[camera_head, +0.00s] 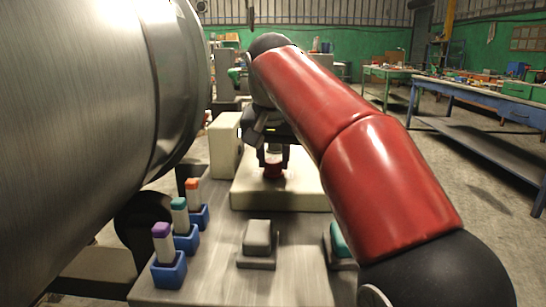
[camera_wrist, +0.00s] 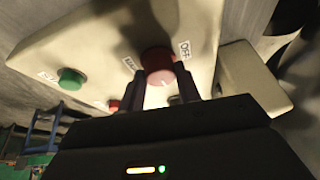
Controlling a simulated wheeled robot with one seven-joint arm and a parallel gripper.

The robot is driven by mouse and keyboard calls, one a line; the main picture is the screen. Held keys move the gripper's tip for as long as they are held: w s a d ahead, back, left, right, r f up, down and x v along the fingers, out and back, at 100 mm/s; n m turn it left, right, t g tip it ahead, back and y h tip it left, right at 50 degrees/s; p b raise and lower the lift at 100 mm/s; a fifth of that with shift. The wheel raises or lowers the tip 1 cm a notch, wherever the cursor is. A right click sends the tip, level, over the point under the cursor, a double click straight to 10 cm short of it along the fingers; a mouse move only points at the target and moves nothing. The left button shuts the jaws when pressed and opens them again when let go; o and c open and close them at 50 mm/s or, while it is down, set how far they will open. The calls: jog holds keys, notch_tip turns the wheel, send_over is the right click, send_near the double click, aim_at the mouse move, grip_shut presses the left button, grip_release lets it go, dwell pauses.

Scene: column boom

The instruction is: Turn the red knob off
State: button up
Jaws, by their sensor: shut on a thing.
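The red knob (camera_wrist: 157,60) is round and sits on a cream control panel (camera_wrist: 95,42). In the wrist view a label reading "Off" is at its upper right and another, partly readable, at its left. A small white mark shows on the knob's side facing the camera. My gripper (camera_wrist: 163,78) is shut on the knob, one finger on each side. In the head view the knob (camera_head: 273,171) shows below my gripper (camera_head: 273,158), on the panel (camera_head: 282,196). The fingers hide part of the knob.
The panel also carries a green button (camera_wrist: 71,78) and a small red button (camera_wrist: 114,105). A cream box (camera_head: 225,145) stands left of the panel. Blue holders with coloured-top blocks (camera_head: 180,215), a grey block (camera_head: 258,236) and a teal block (camera_head: 338,240) are on the near table.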

jog(key=n+y, duration=0.1)
jog(key=n, duration=0.3)
jog(key=shift+w+d+y, duration=0.1)
jog(key=shift+d+y, duration=0.1)
jog(key=shift+y, duration=0.2)
jog(key=n+g+y, duration=0.1)
jog(key=n, duration=0.3)
jog(key=shift+d, duration=0.1)
jog(key=n+g+y, duration=0.1)
jog(key=n, duration=0.3)
jog(key=shift+w, duration=0.15)
jog(key=shift+w+n+g+y, duration=0.1)
jog(key=shift+n+g+y, duration=0.25)
jog(key=shift+n, duration=0.75)
jog(key=shift+n+g+y, duration=0.15)
jog(key=shift+n+g, duration=0.4)
jog(key=shift+n, duration=0.55)
jog(key=o, duration=1)
